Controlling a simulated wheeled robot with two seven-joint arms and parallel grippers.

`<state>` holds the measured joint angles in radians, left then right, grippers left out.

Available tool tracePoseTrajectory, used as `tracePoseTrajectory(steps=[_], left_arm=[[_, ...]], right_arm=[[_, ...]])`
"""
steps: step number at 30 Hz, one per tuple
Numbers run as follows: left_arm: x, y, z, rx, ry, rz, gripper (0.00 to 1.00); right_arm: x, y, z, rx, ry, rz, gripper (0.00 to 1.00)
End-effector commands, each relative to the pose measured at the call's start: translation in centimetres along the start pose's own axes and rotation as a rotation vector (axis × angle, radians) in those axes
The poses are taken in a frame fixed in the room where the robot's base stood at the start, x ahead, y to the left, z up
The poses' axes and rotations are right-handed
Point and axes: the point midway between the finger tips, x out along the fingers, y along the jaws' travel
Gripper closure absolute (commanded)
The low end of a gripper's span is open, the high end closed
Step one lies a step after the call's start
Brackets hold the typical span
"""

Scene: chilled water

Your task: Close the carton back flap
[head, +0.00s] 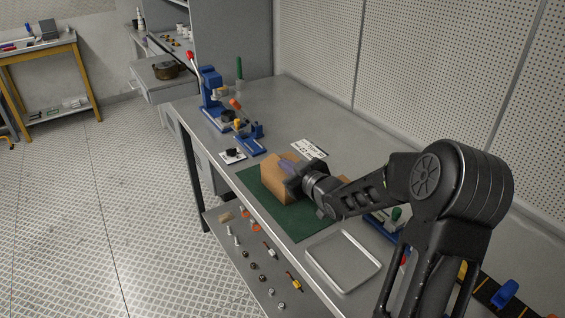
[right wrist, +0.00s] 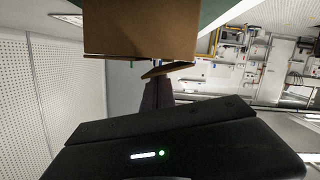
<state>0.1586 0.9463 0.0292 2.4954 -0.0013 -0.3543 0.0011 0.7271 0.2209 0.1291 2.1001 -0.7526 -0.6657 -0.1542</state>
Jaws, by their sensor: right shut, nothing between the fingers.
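The carton (head: 272,186) is a brown cardboard box standing on a green mat (head: 300,228) on the workbench. My right gripper (head: 289,172) is at the carton's upper right side in the head view and hides part of its top. In the right wrist view the carton (right wrist: 140,35) fills the top of the picture. A flap (right wrist: 167,69) sticks out from its edge at a slant. The dark shut fingers (right wrist: 157,92) are right by this flap with nothing between them; whether they touch it I cannot tell. My left gripper is not in view.
A white label (head: 309,148) lies behind the carton. Blue fixtures (head: 249,138) stand to its left on the bench. A lower shelf (head: 245,262) holds several small parts. The perforated wall (head: 430,70) bounds the bench's back.

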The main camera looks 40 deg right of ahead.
Motion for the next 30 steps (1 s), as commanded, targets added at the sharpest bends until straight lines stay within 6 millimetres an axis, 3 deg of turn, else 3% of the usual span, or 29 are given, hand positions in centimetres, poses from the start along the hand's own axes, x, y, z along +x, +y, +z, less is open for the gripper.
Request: tracePoseTrajectory(steps=[9, 24, 30], left_arm=[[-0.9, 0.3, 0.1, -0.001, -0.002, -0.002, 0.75], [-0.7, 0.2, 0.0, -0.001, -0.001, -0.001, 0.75], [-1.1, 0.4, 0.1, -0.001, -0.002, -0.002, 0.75]], right_arm=[[0.3, 0.4, 0.9, 0.2, 0.0, -0.051, 1.0], [0.3, 0.6, 1.3, 0.196, 0.0, -0.049, 1.0], [0.6, 0.5, 0.0, 0.194, 0.002, -0.051, 1.0]])
